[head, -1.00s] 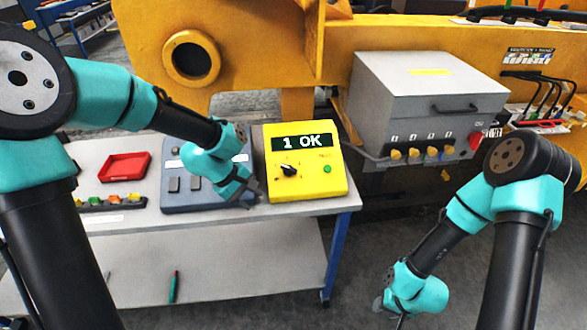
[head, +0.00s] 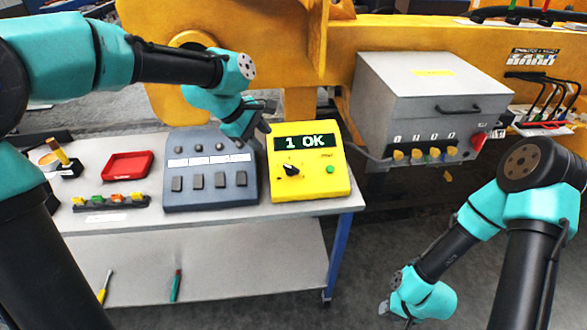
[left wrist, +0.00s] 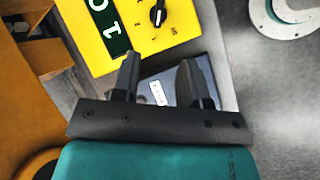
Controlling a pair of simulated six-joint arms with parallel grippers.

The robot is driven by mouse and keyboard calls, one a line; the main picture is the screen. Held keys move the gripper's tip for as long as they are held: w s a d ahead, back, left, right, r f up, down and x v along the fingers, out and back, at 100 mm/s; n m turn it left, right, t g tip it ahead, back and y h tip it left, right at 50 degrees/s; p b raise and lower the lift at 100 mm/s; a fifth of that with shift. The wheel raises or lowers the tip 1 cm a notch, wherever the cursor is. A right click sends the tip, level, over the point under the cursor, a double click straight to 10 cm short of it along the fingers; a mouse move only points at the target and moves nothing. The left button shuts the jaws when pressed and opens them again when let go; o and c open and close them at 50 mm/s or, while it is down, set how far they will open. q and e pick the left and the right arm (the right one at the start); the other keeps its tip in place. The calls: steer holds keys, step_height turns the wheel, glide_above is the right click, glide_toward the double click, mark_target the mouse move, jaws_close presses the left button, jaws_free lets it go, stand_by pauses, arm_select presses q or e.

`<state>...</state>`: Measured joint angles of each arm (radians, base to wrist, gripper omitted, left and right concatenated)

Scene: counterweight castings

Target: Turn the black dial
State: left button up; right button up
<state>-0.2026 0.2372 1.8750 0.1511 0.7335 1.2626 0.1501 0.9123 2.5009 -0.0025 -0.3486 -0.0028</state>
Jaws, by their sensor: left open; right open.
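The black dial (head: 291,169) sits on the front of a yellow box (head: 308,190). The box's display reads "1 OK", and a green button (head: 330,170) is right of the dial. In the left wrist view, the dial (left wrist: 158,14) is at the top, beyond the fingers. My left gripper (head: 266,114) is open and empty, above the gap between the yellow box and the grey switch panel (head: 212,204), up and left of the dial and apart from it. My right gripper (head: 386,308) hangs low at the right, well away from the box; its fingers are small in view.
A red tray (head: 127,166) and a strip of coloured pieces (head: 110,202) lie on the table (head: 190,232) at left. A grey cabinet (head: 430,90) with yellow knobs is mounted on the yellow machine at right. Open floor lies right of the table.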

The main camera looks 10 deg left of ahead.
mark_target(292, 169)
arm_select(q)
steer(key=x, duration=1.6)
steer(key=shift+d+f, duration=0.15)
steer(key=shift+f, duration=0.1)
steer(key=c, duration=0.6)
steer(key=shift+o, duration=0.2)
steer(key=shift+m+g, duration=0.3)
steer(key=m+g+y, duration=0.1)
steer(key=m, duration=0.1)
steer(key=m+g+y, duration=0.1)
steer(key=m, duration=0.1)
steer(key=shift+s+m+g, duration=0.15)
steer(key=shift+m+g, duration=0.15)
steer(key=m+g+y, duration=0.1)
steer(key=m, duration=0.1)
steer(key=m+y, duration=0.2)
steer(key=shift+s+a+m+g, duration=0.1)
steer(key=shift+a+m+g, duration=0.1)
steer(key=shift+m+g, duration=0.2)
